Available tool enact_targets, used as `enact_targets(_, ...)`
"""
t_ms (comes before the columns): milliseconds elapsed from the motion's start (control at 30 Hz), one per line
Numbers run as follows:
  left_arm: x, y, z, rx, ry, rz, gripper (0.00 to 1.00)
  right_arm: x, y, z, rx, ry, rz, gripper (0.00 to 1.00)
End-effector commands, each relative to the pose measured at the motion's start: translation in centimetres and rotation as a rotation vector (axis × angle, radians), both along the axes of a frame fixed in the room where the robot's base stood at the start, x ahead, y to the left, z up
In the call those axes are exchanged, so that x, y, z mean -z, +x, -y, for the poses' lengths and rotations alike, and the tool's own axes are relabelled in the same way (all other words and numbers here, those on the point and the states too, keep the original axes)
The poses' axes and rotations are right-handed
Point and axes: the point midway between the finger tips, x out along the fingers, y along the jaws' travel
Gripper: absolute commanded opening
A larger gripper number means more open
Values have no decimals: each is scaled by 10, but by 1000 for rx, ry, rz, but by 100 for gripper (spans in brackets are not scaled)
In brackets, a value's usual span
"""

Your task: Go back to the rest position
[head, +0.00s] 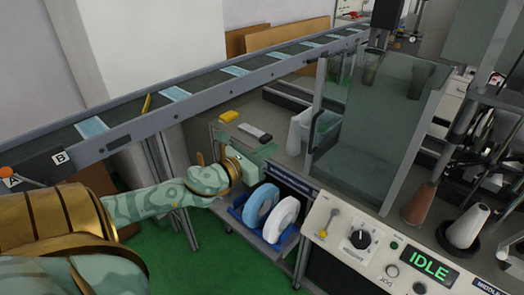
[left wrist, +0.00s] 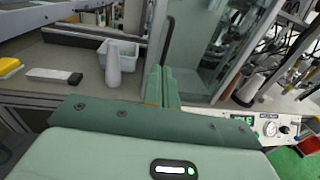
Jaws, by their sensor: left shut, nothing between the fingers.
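My left arm, patterned pale green with gold bands, reaches in from the lower left in the head view. Its gripper (head: 262,152) is beside the grey worktop, above the rack with the rolls. In the left wrist view the two green fingers (left wrist: 162,86) are together, with nothing between them. My right gripper is in neither view.
A conveyor (head: 200,95) carrying several blue masks runs along the back. A blue rack holds two rolls (head: 281,219). A glass guard (head: 375,125) and a control panel (head: 365,240) reading IDLE stand right. A yellow block (head: 229,116) lies on the worktop. Green floor is open below.

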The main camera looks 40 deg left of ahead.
Motion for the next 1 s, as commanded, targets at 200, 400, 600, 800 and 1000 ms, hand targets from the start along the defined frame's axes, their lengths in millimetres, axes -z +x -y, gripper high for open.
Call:
enact_targets(200, 0, -15, -3, -1, 1, -1, 0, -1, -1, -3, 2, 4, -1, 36)
enact_targets(400, 0, -15, -3, -1, 1, 0, 0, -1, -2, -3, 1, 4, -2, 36)
enact_targets(600, 6, -15, -7, -9, -224, -32, 0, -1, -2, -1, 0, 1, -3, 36)
enact_targets(800, 145, -38, -92, -338, -890, -254, 0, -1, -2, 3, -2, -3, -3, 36)
enact_targets(1000, 303, -124, -129, -786, -1457, -337, 0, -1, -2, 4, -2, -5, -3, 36)
